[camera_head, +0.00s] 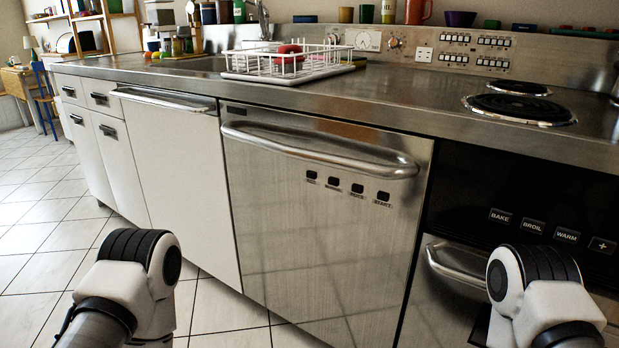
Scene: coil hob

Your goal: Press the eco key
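A steel dishwasher front (300,240) stands ahead in the head view, with a bar handle across its top. Below the handle is a row of several small black keys, each with a tiny label beneath. The leftmost key (311,175) has a short label that may read eco, but it is too small to be sure. The rightmost key (383,196) sits near the handle's right end. My arms show only as white and black links at the bottom left and bottom right, apart from the keys. Neither gripper is visible.
An oven panel at right has keys bake (500,216), broil (533,226), warm (567,236) and plus (602,245). The oven handle (457,265) juts out below. A dish rack (290,62) and coil hob (520,108) are on the counter. Tiled floor is free at left.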

